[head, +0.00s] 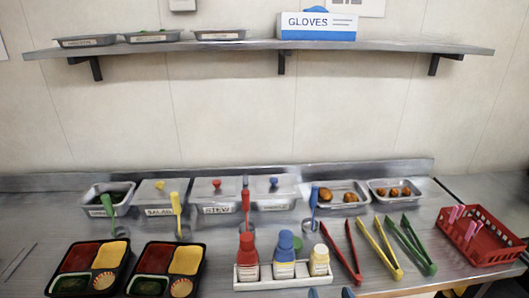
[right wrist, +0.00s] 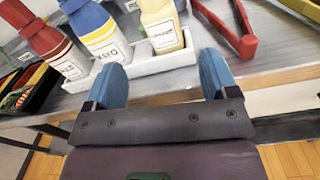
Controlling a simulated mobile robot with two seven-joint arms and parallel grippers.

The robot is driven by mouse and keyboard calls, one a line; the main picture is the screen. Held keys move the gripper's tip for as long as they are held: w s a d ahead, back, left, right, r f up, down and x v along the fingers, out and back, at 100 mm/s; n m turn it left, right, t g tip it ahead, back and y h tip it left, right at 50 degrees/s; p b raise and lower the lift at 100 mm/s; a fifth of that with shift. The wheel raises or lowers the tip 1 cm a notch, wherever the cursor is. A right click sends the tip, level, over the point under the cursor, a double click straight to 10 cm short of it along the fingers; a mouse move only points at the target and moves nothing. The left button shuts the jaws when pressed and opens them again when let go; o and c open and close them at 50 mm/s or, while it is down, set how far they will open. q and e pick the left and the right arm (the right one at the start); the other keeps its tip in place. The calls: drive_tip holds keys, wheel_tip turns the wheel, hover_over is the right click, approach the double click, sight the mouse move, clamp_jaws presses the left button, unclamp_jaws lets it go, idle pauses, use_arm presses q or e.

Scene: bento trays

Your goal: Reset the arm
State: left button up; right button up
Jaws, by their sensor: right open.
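My right gripper (right wrist: 160,80) is open and empty, its two blue fingers spread apart in the right wrist view. It is in front of the white bottle rack (right wrist: 150,70), close to the table's front edge. The fingertips also show at the bottom of the head view (head: 330,293). The rack holds a red bottle (head: 248,257), a blue-capped bottle (head: 285,255) and a small cream bottle (head: 319,260). My left gripper is in neither view.
Two black bento trays (head: 130,262) with filled compartments sit at left. Red (head: 340,252), yellow (head: 380,248) and green tongs (head: 411,245) lie right of the rack, beside a red basket (head: 485,248). Metal containers (head: 215,195) line the back. A shelf (head: 260,47) holds a gloves box (head: 316,27).

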drive_tip(key=s+d+f+m+g, duration=0.3)
drive_tip(key=s+m, duration=0.5)
drive_tip(key=m, duration=0.9)
drive_tip(key=s+d+f+m+g+h, duration=0.1)
drive_tip(key=s+d+f+m+g, duration=0.2)
drive_tip(key=m, duration=1.3)
drive_tip(key=s+d+f, duration=0.3)
drive_tip(key=s+d, duration=0.1)
drive_tip(key=s, duration=0.1)
drive_tip(key=shift+f+m, duration=0.25)
drive_tip(key=shift+m, duration=0.15)
drive_tip(key=shift+d, duration=0.1)
